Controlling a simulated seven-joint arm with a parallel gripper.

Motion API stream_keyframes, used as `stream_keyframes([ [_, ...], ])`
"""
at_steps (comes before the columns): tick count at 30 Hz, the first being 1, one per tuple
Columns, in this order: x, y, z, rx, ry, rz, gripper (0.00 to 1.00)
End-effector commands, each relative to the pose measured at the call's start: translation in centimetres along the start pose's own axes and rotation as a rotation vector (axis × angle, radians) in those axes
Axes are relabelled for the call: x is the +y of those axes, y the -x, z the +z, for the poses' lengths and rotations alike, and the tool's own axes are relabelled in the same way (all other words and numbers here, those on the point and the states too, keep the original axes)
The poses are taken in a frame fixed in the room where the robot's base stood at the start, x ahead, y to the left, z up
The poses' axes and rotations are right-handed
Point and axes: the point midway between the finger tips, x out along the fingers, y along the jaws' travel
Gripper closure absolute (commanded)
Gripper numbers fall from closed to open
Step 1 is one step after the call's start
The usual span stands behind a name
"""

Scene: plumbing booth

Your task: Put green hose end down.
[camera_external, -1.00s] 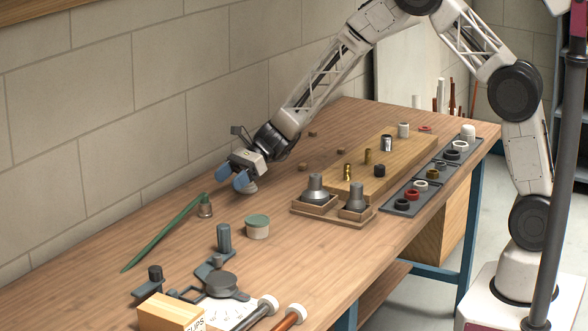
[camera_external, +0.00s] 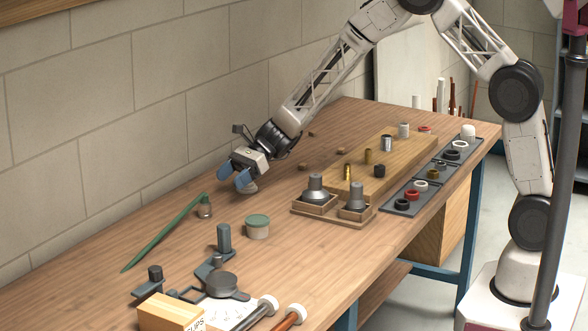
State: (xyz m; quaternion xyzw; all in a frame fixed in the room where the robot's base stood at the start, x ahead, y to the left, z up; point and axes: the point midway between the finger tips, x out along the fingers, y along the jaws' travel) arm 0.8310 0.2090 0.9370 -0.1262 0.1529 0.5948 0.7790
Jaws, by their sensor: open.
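The green hose (camera_external: 165,232) is a thin, straight green length near the wall at the left. Its near end is low at the left of the bench, and its far end meets a small grey-brown fitting (camera_external: 205,207) standing on the bench. I cannot tell whether the hose touches that fitting or passes behind it. My gripper (camera_external: 235,179), with blue fingers, is open to the right of and beyond the hose's far end, apart from it. A small grey rounded object (camera_external: 249,187) shows right at the fingers; whether they touch it is unclear.
A green-lidded tub (camera_external: 257,226) stands in front. A clips box (camera_external: 170,313) and grey clamp parts (camera_external: 221,285) are at the near end.

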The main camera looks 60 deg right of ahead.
Motion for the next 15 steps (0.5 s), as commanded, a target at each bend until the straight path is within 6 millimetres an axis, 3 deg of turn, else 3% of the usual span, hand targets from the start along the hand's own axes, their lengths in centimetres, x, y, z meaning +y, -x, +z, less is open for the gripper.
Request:
stream_keyframes([
  [8,3.0,3.0,2.8,0.055,0.134,0.047,0.35],
  [15,8.0,7.6,5.9,0.146,0.342,0.125,0.35],
])
